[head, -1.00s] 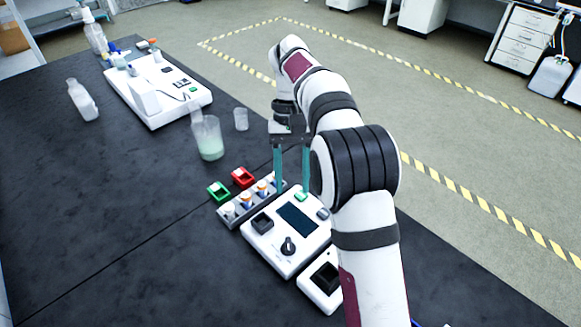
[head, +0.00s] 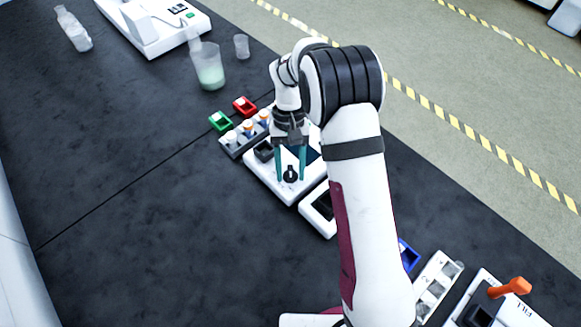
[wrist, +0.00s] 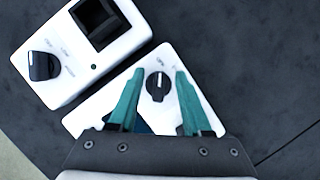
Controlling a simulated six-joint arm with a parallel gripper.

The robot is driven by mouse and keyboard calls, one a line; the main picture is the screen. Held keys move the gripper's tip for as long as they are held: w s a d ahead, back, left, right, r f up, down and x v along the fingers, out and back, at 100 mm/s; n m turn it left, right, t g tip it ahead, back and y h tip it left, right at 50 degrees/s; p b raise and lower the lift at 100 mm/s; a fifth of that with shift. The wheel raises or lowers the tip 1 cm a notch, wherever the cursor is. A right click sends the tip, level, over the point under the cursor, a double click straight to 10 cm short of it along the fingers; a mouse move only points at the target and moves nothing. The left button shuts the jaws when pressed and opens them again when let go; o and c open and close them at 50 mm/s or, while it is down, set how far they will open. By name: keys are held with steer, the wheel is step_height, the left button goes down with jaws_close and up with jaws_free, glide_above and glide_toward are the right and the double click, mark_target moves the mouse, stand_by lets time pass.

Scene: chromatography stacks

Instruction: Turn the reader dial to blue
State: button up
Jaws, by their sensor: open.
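The reader is a white box (head: 258,174) with a dark screen, partly hidden behind my arm and gripper in the head view. Its black dial (head: 290,174) sits at its near end; in the wrist view the dial (wrist: 158,88) shows a white mark at its upper end. Small marks surround it, but I cannot read which is blue. My gripper (head: 291,180) is open, its teal fingers on either side of the dial. In the wrist view the fingertips (wrist: 160,70) also flank the dial; contact is not visible.
A second white device (head: 307,205) with a black well stands close beside the reader; the wrist view shows its own black knob (wrist: 42,66). A vial rack (head: 232,148), green tray (head: 220,122) and red tray (head: 245,106) lie beyond. The black bench is clear at left.

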jaws_close()
stand_by(0.5)
steer(key=m+y, duration=0.2)
steer(key=m, duration=0.3)
steer(key=shift+a, duration=0.1)
steer(key=shift+a+m+t+y, duration=0.1)
steer(key=shift+m+t+y, duration=0.25)
steer(key=shift+m, duration=0.85)
steer(key=shift+m+t+y, duration=0.25)
steer(key=shift+m+y, duration=0.1)
steer(key=shift+m, duration=0.85)
jaws_free()
